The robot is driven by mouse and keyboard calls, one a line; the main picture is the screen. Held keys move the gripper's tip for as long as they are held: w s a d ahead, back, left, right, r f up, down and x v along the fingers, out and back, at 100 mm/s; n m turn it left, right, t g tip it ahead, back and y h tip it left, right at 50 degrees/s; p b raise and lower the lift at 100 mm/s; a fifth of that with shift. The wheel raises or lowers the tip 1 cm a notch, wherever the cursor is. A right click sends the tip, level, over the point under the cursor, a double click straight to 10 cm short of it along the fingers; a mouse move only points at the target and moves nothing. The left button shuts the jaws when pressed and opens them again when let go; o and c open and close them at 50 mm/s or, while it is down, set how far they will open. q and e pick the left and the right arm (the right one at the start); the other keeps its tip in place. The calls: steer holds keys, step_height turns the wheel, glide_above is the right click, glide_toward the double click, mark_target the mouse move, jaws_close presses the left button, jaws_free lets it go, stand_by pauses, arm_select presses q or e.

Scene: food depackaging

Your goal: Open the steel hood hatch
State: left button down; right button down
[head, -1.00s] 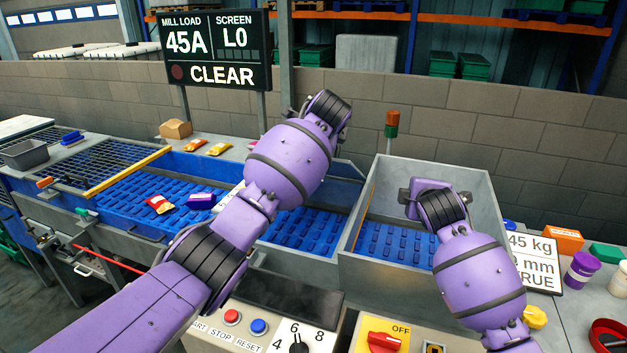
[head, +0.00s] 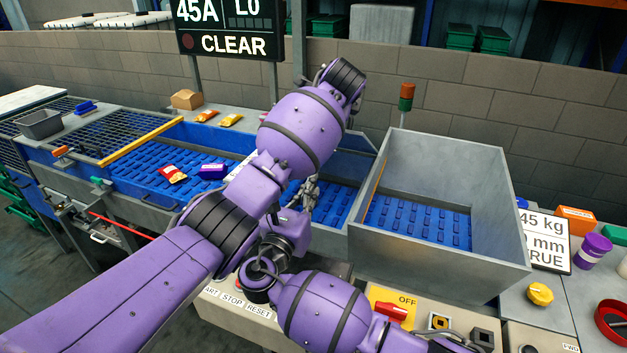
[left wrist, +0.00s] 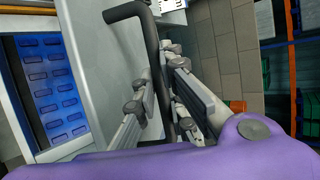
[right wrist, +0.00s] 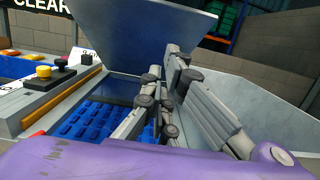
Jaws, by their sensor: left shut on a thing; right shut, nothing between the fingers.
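The grey steel hood (head: 440,265) stands over the blue belt at the right of the head view. Its top shows open, with belt visible inside. In the right wrist view a steel panel (right wrist: 140,35) stands tilted up above the belt. My left gripper (left wrist: 165,105) is shut on a black bar handle (left wrist: 150,35) beside a steel panel (left wrist: 100,60). In the head view the left fingers are hidden behind my left wrist. My right gripper (head: 308,190) is shut and empty, low over the belt left of the hood; its fingers show in the right wrist view (right wrist: 165,85).
The control panel (head: 225,305) with knobs and a red switch lies in front, partly under my right arm. A stack light (head: 406,98) stands behind the hood. A red packet (head: 172,174) and a purple packet (head: 212,171) lie on the belt. My forearms cross closely.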

arm_select(q)
steer(key=shift+a+r, duration=0.1)
steer(key=shift+r, duration=0.05)
arm_select(e)
steer(key=w+d+r, duration=0.3)
steer(key=w+r, duration=0.1)
steer(key=w, duration=0.5)
steer(key=shift+w+r, duration=0.15)
steer(key=shift+r, duration=0.15)
steer(key=shift+d+r, duration=0.1)
